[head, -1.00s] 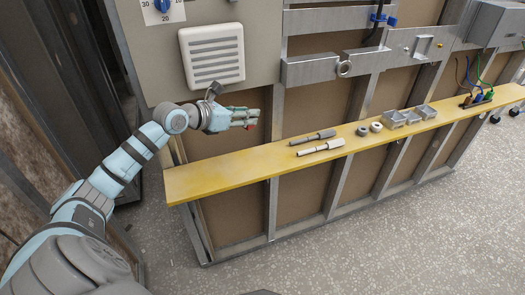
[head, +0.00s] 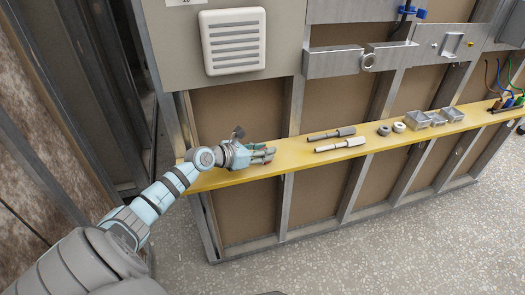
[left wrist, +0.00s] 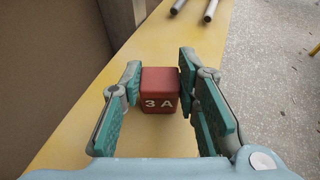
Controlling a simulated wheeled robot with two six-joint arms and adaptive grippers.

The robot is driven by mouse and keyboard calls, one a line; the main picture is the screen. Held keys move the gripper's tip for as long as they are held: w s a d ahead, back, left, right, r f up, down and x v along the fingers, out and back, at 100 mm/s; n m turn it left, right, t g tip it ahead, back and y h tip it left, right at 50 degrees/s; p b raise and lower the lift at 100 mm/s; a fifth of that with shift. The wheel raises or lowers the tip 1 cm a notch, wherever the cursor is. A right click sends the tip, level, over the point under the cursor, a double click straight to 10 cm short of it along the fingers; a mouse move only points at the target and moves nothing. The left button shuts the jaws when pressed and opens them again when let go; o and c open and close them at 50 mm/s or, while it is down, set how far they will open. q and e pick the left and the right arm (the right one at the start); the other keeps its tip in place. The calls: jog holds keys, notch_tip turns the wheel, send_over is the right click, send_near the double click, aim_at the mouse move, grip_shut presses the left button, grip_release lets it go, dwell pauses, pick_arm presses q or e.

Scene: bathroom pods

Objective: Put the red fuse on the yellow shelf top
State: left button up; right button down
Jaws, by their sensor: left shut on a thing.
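The red fuse (left wrist: 160,90), a small red block marked "3 A", is between the fingers of my left gripper (left wrist: 160,88) in the left wrist view. The left gripper is shut on it, with a teal pad on each side. The yellow shelf top (left wrist: 85,120) lies below the fuse in the left wrist view. I cannot tell whether the fuse touches it. My right gripper is not in view.
Further right are two rings (head: 398,127), metal boxes (head: 436,118) and coloured plugs (head: 508,102). A vented panel (head: 232,41) stands above. The shelf's left end is clear.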

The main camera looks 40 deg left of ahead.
pick_arm(q)
jog(key=o, duration=0.9)
jog(key=shift+o, duration=0.2)
jog(key=shift+r+p, duration=0.2)
jog(key=shift+p, duration=0.1)
jog(key=p+v, duration=0.3)
jog(key=v, duration=0.6)
jog(key=shift+s+r, duration=0.15)
jog(key=shift+s, duration=0.1)
jog(key=shift+s+a+r, duration=0.15)
jog(key=shift+s+a, duration=0.45)
jog(key=shift+s+r, duration=0.1)
jog(key=shift+s, duration=0.2)
jog(key=shift+s+d+r, duration=0.15)
jog(key=shift+d, duration=0.2)
